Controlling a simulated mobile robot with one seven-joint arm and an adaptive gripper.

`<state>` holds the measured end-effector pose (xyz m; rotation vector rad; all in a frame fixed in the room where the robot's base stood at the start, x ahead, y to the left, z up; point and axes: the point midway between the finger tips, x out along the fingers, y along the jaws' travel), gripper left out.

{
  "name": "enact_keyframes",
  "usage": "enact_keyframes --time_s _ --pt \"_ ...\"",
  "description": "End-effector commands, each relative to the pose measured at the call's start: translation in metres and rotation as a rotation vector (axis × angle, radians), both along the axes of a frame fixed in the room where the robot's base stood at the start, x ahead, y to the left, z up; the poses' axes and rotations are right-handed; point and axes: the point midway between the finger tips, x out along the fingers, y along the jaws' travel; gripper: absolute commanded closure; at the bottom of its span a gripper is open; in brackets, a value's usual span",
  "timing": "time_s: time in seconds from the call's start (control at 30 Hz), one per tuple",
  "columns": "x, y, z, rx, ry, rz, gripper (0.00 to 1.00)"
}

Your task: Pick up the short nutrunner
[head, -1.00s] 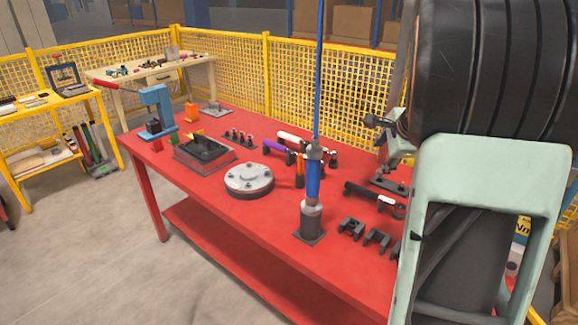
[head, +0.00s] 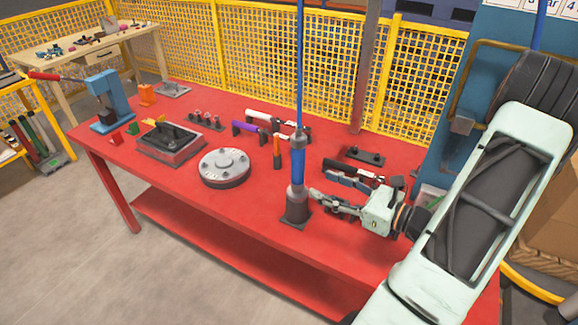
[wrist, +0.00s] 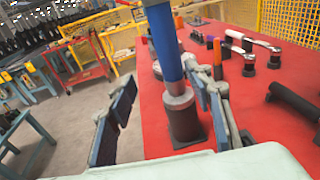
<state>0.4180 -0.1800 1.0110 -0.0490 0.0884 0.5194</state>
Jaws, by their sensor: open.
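An upright blue tool with grey ends (head: 298,165) hangs on a blue line and stands in a dark grey holder (head: 298,207) on the red table. No label shows which tool is the short nutrunner; a purple-handled tool (head: 252,126), a white-handled tool (head: 266,118) and a black-handled tool (head: 350,167) lie in rests behind it. My gripper (head: 322,198) is open and empty, just right of the blue tool, low near its holder. In the wrist view, the blue tool (wrist: 163,45) shows between the spread fingers (wrist: 165,90); contact cannot be told.
The red table (head: 245,205) also carries a round grey flange (head: 225,166), a dark block fixture (head: 170,143) and a blue press (head: 106,100). An orange-handled tool (head: 277,148) stands close behind the blue tool. A yellow mesh fence (head: 260,65) runs behind. The front left tabletop is clear.

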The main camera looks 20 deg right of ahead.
Motion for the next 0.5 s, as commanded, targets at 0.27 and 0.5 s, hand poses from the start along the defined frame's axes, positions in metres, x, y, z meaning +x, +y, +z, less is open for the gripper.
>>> enact_keyframes --time_s 0.27,0.5 --pt "0.006 -0.007 0.019 0.07 -0.078 -0.082 0.53" --pt "0.039 0.008 0.018 0.068 -0.076 -0.081 0.53"
